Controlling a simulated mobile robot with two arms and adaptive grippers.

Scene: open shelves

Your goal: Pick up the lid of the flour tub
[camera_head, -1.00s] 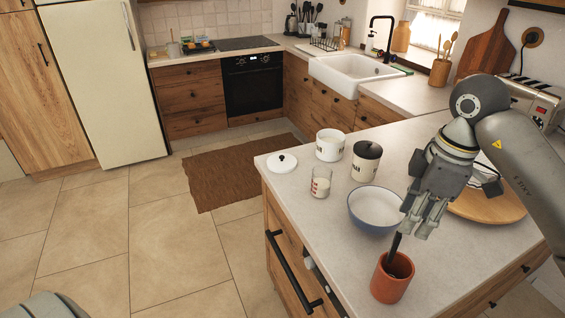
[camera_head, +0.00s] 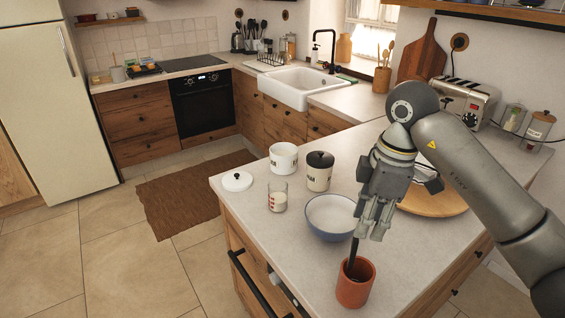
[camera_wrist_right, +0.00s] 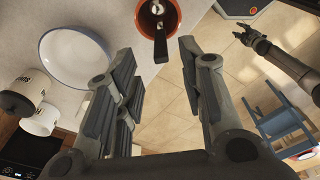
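A white lid with a dark knob (camera_head: 237,181) lies flat on the counter's far left corner. Just right of it stands an open white tub (camera_head: 284,158). Beside that is a white tub with a black lid on (camera_head: 319,171). My right gripper (camera_head: 374,222) is open above a terracotta pot (camera_head: 355,284), well to the right of the tubs. A black-handled utensil (camera_wrist_right: 160,45) stands in the pot, beyond the parted fingers. My left gripper (camera_wrist_right: 243,34) shows small in the wrist view, fingers apart.
A small glass with white contents (camera_head: 277,197) stands in front of the tubs. A white, blue-rimmed bowl (camera_head: 331,217) lies between them and my right gripper. A round wooden board (camera_head: 437,203) is behind my right arm. The counter's left front is clear.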

